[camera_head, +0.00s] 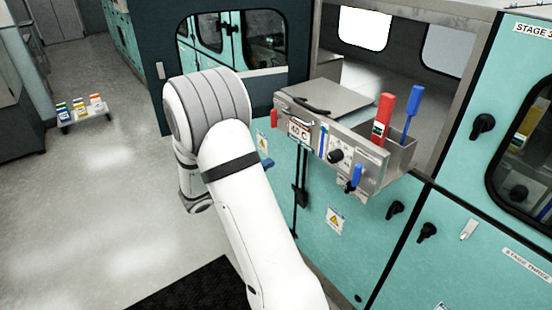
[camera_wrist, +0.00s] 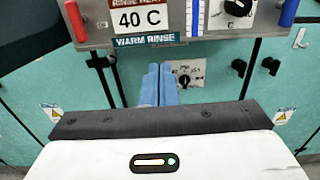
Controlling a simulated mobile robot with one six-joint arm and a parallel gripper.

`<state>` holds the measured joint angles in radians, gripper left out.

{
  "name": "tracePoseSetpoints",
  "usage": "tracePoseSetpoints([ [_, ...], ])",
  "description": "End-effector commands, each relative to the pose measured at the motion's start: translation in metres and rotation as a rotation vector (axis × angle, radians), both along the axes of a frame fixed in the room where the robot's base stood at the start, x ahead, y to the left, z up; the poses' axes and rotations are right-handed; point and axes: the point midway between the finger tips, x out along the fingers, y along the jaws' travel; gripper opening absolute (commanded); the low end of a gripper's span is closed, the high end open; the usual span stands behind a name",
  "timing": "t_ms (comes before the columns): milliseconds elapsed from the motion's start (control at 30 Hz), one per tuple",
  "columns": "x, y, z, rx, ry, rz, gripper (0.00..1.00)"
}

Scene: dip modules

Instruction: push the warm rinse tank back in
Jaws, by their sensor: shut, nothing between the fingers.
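The warm rinse tank (camera_head: 345,145) is a steel unit standing out from the teal cabinet front, with a 40 C label, a dark knob and a lid on top. In the wrist view its front panel (camera_wrist: 207,32) fills the top, with the 40 C and WARM RINSE labels. My gripper (camera_wrist: 158,72) has blue fingers pressed together and empty, just below the panel's lower edge in that view. I cannot tell the gap to the panel. In the head view my arm hides most of the gripper; a blue fingertip (camera_head: 266,163) shows left of the tank.
A red handle (camera_head: 384,118) and a blue handle (camera_head: 412,110) rise from a side box on the tank. A blue valve lever (camera_head: 356,176) hangs from its front. Black latches (camera_head: 396,210) stick out of the cabinet. Open floor (camera_head: 100,190) lies left, with a small rack (camera_head: 84,117) of bottles.

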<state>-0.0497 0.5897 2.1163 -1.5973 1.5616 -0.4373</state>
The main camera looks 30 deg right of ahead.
Motion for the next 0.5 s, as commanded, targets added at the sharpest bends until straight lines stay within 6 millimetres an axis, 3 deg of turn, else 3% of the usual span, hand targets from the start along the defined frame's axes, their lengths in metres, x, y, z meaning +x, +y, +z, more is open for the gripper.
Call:
tracePoseSetpoints([
  [500,0.006,-0.103,0.004,0.003,0.0,-0.004,0.0],
])
